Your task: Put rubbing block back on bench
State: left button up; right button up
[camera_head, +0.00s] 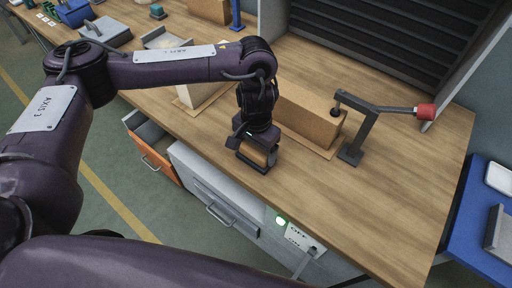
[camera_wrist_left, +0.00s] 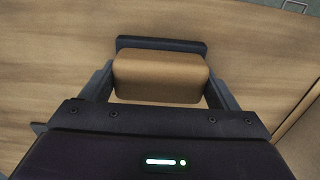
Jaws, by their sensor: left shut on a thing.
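The rubbing block looks tan with a dark strip along one side; in the head view the block (camera_head: 255,155) is low over the wooden bench (camera_head: 400,210), close to its front edge. My left gripper (camera_head: 256,160) is shut on it from above. In the left wrist view the block (camera_wrist_left: 160,76) sits between the two fingers of the gripper (camera_wrist_left: 160,85), with bench wood behind it. I cannot tell whether the block touches the bench top. My right gripper is not in view.
A long tan block (camera_head: 308,118) lies just behind my left gripper. A dark bracket with a red-ended lever (camera_head: 370,120) stands to its right. An orange drawer (camera_head: 153,160) is open below the bench. The bench's front right is clear.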

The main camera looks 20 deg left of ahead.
aim_at(257, 148)
pick_arm(q)
jog(key=o, duration=0.9)
jog(key=shift+o, duration=0.2)
notch_tip(257, 148, up, 12)
jog(key=p, duration=0.1)
jog(key=shift+d, duration=0.1)
